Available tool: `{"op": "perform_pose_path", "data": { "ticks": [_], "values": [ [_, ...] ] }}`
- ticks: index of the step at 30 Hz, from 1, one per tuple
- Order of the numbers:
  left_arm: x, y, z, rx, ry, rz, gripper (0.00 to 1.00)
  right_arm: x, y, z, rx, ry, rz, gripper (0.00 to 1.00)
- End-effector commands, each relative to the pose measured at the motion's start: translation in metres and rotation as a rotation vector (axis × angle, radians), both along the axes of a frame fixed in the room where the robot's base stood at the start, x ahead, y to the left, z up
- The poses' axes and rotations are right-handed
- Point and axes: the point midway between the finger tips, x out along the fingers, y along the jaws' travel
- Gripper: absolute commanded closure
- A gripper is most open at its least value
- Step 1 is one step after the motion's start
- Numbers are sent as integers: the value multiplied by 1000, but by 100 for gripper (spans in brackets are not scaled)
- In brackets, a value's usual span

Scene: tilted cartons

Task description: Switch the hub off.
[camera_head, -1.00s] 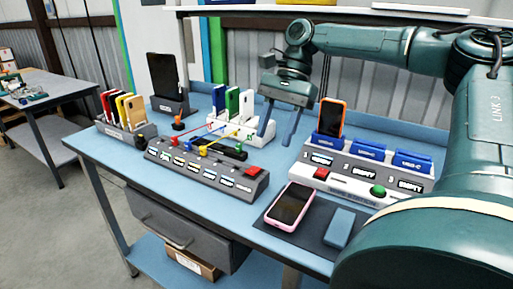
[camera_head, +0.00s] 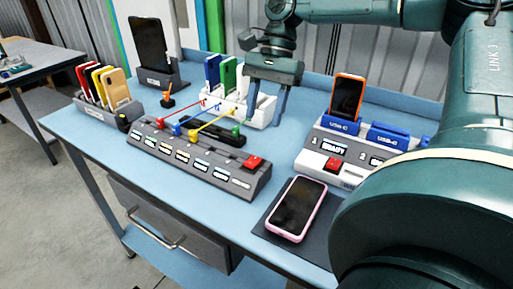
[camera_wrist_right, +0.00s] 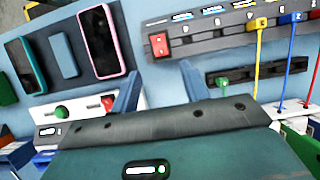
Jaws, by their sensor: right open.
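The hub (camera_head: 190,158) is a long dark grey strip on the blue bench with a row of small labelled displays. A red switch (camera_head: 253,163) sits at its right end; its on or off position cannot be told. In the right wrist view the red switch (camera_wrist_right: 160,43) shows above the fingers. My right gripper (camera_head: 267,106) is open and empty, behind the hub's right end and apart from the switch. Its blue fingers (camera_wrist_right: 160,84) show spread. My left gripper is out of view.
A white charging station (camera_head: 343,172) with an orange phone (camera_head: 346,97) and another red button (camera_head: 333,164) stands at right. A pink phone (camera_head: 297,207) lies on a dark mat in front.

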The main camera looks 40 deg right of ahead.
Motion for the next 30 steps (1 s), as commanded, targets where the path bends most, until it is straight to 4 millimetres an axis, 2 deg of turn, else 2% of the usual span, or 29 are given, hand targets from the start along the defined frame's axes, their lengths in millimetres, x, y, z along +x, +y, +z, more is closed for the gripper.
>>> {"op": "perform_pose_path", "data": {
  "ticks": [1,6,12,18,25,30],
  "values": [
    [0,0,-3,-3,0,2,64,-2,4,-13,2,4,2,55],
    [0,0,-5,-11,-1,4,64,-6,17,-46,2,4,2,55],
    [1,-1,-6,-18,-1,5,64,-9,28,-72,1,2,1,55],
    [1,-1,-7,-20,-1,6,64,-10,32,-81,2,1,-1,55],
    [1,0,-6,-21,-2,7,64,-10,32,-81,1,0,0,55],
    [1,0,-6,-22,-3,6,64,-10,32,-81,1,-1,0,67]
  ]
}}
